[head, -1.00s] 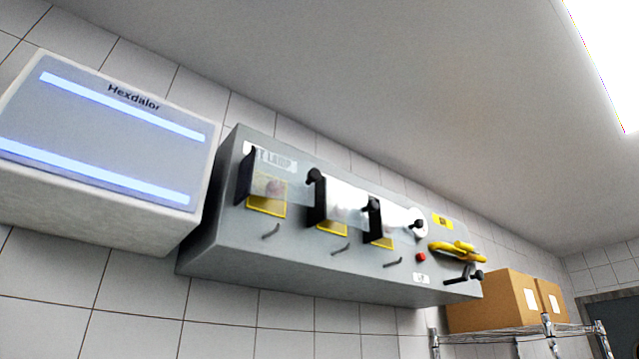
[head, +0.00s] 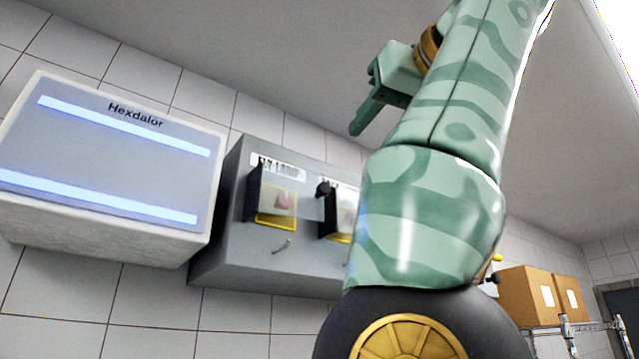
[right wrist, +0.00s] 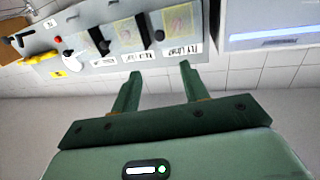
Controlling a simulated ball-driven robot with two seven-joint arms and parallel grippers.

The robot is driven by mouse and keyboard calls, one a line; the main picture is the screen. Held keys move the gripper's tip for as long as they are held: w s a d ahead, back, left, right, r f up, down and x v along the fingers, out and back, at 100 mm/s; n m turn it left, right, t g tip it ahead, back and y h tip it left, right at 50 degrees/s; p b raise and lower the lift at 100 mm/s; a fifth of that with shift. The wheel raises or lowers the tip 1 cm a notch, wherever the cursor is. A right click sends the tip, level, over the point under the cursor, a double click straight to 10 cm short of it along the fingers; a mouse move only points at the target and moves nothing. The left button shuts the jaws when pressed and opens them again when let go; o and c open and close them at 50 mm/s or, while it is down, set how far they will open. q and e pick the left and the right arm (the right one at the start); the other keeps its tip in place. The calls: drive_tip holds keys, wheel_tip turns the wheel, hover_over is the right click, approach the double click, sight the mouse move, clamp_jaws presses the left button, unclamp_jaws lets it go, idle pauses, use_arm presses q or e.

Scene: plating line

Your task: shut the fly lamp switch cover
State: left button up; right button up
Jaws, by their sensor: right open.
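The fly lamp switch (head: 284,200) is the leftmost on the grey wall panel, a reddish button inside a yellow frame under its label. A black upright piece (head: 252,192) stands out from the panel at the frame's left edge, with a see-through cover over the switch area. I cannot tell the cover's exact angle. In the right wrist view the fly lamp label (right wrist: 181,50) lies beyond the fingers. My right gripper (head: 358,125) is raised in front of the panel, also seen in the wrist view (right wrist: 159,70), open and empty, apart from the cover. My left gripper is out of view.
A second covered switch (head: 343,215) sits just right of the fly lamp one. A white Hexdalor box (head: 110,165) hangs left of the panel. My right arm hides the panel's right part. Cardboard boxes (head: 525,295) stand on a wire shelf at right.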

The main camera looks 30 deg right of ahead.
sight(326, 187)
drive_tip(key=w+p, duration=0.2)
drive_tip(key=w, duration=0.3)
drive_tip(key=w+d+p, duration=0.1)
drive_tip(key=w, duration=0.4)
drive_tip(key=w+d+p, duration=0.1)
drive_tip(key=w+p, duration=0.1)
drive_tip(key=w, duration=0.3)
drive_tip(key=shift+w+p, duration=0.3)
drive_tip(key=shift+p, duration=0.05)
drive_tip(key=shift+w, duration=0.55)
clamp_jaws()
drive_tip(key=shift+d, duration=0.15)
